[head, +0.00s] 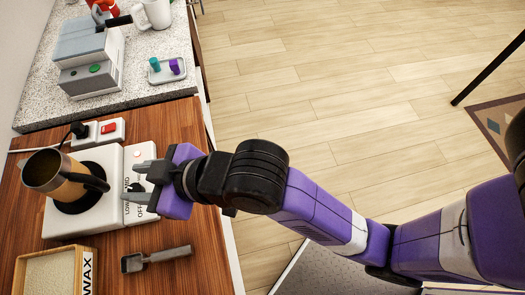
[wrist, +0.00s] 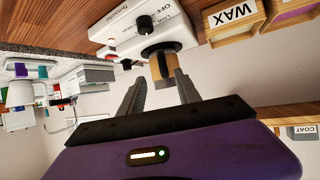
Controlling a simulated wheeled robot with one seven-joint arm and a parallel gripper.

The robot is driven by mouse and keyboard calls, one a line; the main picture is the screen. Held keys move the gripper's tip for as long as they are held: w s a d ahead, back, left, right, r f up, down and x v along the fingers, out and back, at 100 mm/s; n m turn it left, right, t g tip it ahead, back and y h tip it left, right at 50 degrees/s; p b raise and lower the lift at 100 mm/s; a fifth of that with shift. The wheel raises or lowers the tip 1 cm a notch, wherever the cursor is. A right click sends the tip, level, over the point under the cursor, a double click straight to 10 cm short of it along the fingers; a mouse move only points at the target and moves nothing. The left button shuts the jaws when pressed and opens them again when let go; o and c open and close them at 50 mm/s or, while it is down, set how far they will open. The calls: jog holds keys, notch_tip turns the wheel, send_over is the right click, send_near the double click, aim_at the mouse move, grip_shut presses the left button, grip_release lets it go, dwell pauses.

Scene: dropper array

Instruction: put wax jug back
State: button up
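The wax jug (head: 45,174), brass-coloured with a black handle (head: 88,177), stands upright on the black plate of a white hot plate (head: 62,216). The handle points right, toward my gripper. My gripper (head: 138,184) is open and empty, level with the hot plate's control panel, its fingers pointing left at the handle. A gap seems to show between fingertips and handle. In the wrist view the jug (wrist: 166,68) appears beyond the two spread fingers (wrist: 158,88), partly cut off by the right finger; this view is upside down.
A wooden box marked WAX (head: 45,272) and a metal scoop (head: 155,259) lie at the front of the wooden counter. A red power switch (head: 108,128) and plug sit behind the hot plate. A small tray (head: 168,69) and grey machine (head: 90,58) stand on the speckled counter.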

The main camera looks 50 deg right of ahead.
jog(key=s+d+f+m+t+h, duration=0.1)
jog(key=s+d+f+m+h, duration=0.1)
jog(key=s+d+f, duration=0.3)
jog(key=s+d+f+m+t+h, duration=0.1)
jog(key=s+d+f, duration=0.2)
jog(key=s+d, duration=0.3)
jog(key=s+d+r+m+t+h, duration=0.1)
jog(key=s+d, duration=0.2)
jog(key=s, duration=0.4)
jog(key=s+d+r+m+t+h, duration=0.1)
jog(key=s+d+r+h, duration=0.1)
jog(key=s, duration=0.5)
jog(key=shift+s+d+r+m, duration=0.3)
jog(key=shift+d+m, duration=0.1)
jog(key=shift+d, duration=0.3)
jog(key=shift+f, duration=0.1)
dwell(0.4)
